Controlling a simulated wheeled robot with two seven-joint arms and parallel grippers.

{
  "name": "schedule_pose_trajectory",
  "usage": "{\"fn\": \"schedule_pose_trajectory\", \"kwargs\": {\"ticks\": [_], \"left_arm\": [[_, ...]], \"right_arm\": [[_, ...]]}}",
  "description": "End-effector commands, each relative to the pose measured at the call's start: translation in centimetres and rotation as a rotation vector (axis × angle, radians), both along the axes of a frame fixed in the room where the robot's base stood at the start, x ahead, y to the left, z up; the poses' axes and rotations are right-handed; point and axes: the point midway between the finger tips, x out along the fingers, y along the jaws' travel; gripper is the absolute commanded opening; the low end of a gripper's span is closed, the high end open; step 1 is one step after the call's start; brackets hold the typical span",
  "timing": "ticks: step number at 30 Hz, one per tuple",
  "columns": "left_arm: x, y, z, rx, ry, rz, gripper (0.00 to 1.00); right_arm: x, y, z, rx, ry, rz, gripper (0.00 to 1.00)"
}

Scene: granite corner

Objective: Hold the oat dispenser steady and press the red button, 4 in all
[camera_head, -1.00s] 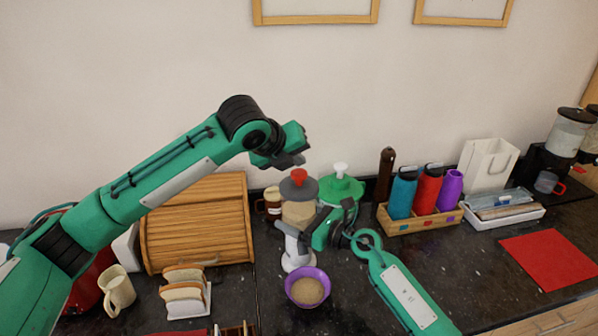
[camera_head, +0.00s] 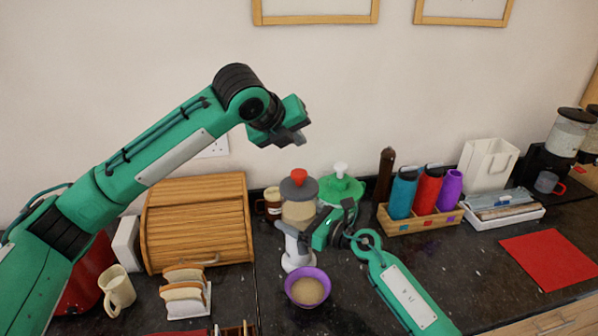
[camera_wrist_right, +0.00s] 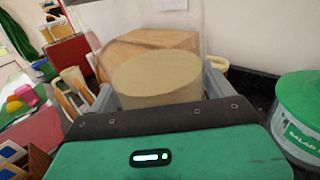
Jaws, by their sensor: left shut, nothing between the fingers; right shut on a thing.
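The oat dispenser (camera_head: 298,211) stands on the dark counter, with a grey lid and a red button (camera_head: 299,175) on top. My right gripper (camera_head: 301,238) is shut on the dispenser's body, and in the right wrist view the tan oats (camera_wrist_right: 155,78) fill the space between the fingers. My left gripper (camera_head: 291,138) is shut and empty, in the air above the red button and clear of it. A purple bowl (camera_head: 291,297) with oats in it sits below the dispenser's white base.
A green-lidded container (camera_head: 341,187) stands just right of the dispenser; it also shows in the right wrist view (camera_wrist_right: 300,105). A wooden bread box (camera_head: 198,226) is on the left. A crate of bottles (camera_head: 418,223) is on the right. A red mat (camera_head: 549,259) lies far right.

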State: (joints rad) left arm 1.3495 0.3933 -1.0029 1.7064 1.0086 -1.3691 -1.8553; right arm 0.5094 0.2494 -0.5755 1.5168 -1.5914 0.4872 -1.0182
Motion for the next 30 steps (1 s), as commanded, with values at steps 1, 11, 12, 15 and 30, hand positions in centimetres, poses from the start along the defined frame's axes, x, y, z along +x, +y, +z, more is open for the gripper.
{"fn": "schedule_pose_trajectory", "kwargs": {"ticks": [1,11,12,15,30], "left_arm": [[0.0,0.0,0.0,0.0,0.0,0.0,0.0],[0.0,0.0,0.0,0.0,0.0,0.0,0.0],[0.0,0.0,0.0,0.0,0.0,0.0,0.0],[0.0,0.0,0.0,0.0,0.0,0.0,0.0],[0.0,0.0,0.0,0.0,0.0,0.0,0.0]], "right_arm": [[0.0,0.0,0.0,0.0,0.0,0.0,0.38],[0.0,0.0,0.0,0.0,0.0,0.0,0.38],[0.0,0.0,0.0,0.0,0.0,0.0,0.38],[0.0,0.0,0.0,0.0,0.0,0.0,0.96],[-1.4,-2.3,-0.1,-0.002,0.0,-0.001,1.0]]}}
